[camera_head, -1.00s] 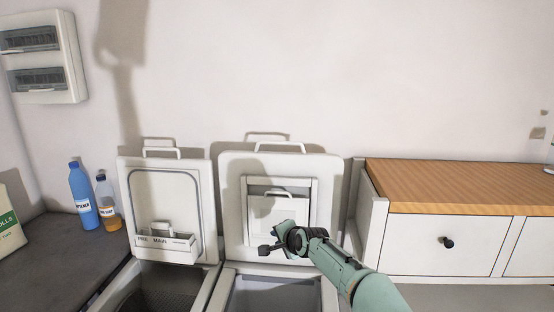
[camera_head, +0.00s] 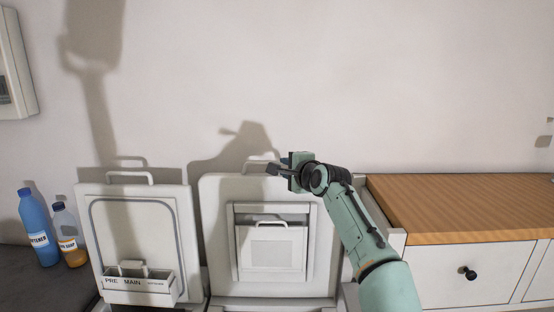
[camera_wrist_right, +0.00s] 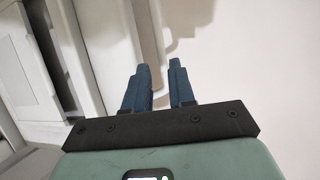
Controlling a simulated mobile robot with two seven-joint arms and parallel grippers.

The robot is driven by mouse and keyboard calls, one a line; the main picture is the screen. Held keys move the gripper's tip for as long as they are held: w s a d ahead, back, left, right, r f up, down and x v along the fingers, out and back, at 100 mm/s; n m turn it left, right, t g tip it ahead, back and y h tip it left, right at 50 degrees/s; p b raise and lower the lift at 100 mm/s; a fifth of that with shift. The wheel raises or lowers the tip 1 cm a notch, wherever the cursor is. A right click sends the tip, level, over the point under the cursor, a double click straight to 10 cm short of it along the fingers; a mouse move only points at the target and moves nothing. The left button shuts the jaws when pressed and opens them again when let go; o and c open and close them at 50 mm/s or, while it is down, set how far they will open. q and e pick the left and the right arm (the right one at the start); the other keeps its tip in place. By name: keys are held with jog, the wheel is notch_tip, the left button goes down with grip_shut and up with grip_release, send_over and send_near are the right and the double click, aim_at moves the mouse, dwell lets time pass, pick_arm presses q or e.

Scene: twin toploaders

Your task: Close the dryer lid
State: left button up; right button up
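The dryer lid (camera_head: 214,235) stands open and upright on the right-hand machine, with a flap panel on its inner face. Its handle (camera_head: 250,165) is on the top edge, partly hidden by my right gripper (camera_head: 272,169). That gripper is at the top edge of the lid, near the handle's right end. In the right wrist view the two dark blue fingers (camera_wrist_right: 160,66) are apart, with a pale edge or bar showing between and beyond them. I cannot tell whether they touch the handle. My left gripper is not in view.
The washer lid (camera_head: 184,225), with a PRE/MAIN drawer (camera_head: 138,288), stands open on the left. A blue bottle (camera_head: 35,225) and a smaller orange one (camera_head: 70,245) stand on a dark counter farther left. A wood-topped cabinet (camera_head: 460,205) is on the right. The wall is close behind.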

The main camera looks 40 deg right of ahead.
jog(key=p+x, duration=0.1)
jog(key=x, duration=0.2)
jog(key=p+x, duration=0.1)
jog(key=x, duration=0.2)
jog(key=shift+w+r, duration=0.2)
jog(key=shift+w, duration=0.05)
jog(key=shift+w+d+f, duration=0.2)
jog(key=shift+w+f, duration=0.1)
jog(key=shift+w, duration=0.25)
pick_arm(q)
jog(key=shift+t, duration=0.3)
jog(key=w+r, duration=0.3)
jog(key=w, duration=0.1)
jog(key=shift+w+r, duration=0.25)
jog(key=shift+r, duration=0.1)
pick_arm(e)
jog(key=shift+s, duration=0.1)
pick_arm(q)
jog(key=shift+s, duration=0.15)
pick_arm(e)
grip_shut()
